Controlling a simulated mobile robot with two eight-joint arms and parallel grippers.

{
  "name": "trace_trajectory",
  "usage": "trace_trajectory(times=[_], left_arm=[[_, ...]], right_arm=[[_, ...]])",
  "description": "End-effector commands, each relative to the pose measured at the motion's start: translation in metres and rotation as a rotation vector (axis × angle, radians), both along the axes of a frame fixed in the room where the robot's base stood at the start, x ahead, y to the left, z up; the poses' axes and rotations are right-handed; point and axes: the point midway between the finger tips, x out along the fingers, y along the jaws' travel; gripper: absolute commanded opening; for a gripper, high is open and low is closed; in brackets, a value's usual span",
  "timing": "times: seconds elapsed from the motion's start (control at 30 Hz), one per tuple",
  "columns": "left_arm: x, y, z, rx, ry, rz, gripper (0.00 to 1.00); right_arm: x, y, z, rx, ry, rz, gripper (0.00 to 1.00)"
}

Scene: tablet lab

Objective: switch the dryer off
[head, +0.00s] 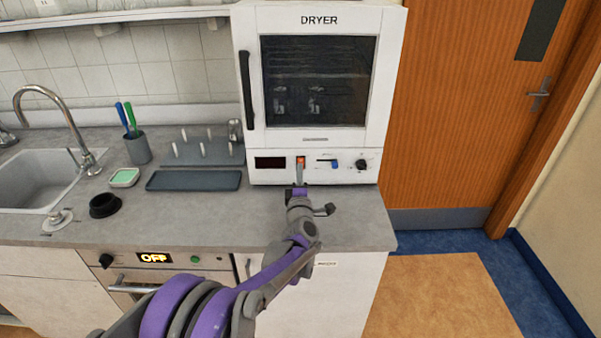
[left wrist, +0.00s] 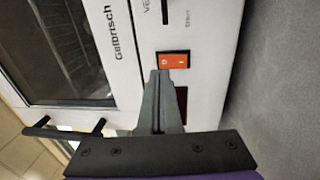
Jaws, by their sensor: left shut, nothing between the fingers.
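The white dryer (head: 390,100) stands on the counter with its door shut. Its orange rocker switch (head: 300,160) is on the lower front panel and also shows in the left wrist view (left wrist: 174,60). The dryer's small display (head: 270,163) looks dark, with no readable digits. My left gripper (head: 300,171) is shut and empty, its fingertips at the lower edge of the switch. In the left wrist view the fingertips (left wrist: 159,75) come right up to the switch's edge; I cannot tell whether they touch it. My right gripper is not in view.
A dark tray (head: 194,180), a pegged rack (head: 205,153) and a pen cup (head: 138,149) stand left. An oven display (head: 154,258) below reads OFF.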

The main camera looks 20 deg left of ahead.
Motion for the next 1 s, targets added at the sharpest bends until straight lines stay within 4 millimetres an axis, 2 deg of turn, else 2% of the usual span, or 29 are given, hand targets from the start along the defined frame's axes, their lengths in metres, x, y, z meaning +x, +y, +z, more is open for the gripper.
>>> trace_trajectory(times=[0.07, 0.3, 0.5, 0.63, 1.0], left_arm=[[-0.009, -0.002, 0.002, -0.001, 0.0, -0.002, 0.0], [-0.065, -0.018, 0.008, -0.002, 0.0, -0.003, 0.0], [-0.091, -0.026, 0.012, -0.001, 0.0, -0.002, 0.0], [-0.098, -0.027, 0.013, -0.001, 0.0, -0.002, 0.0], [-0.098, -0.028, 0.014, -0.001, 0.0, -0.001, 0.0]], right_arm=[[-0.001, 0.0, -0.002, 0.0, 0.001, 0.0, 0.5], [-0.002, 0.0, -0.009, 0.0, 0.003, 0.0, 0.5], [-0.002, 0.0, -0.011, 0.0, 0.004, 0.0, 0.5], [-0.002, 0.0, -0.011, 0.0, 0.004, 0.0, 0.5], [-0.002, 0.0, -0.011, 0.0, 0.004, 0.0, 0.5]])
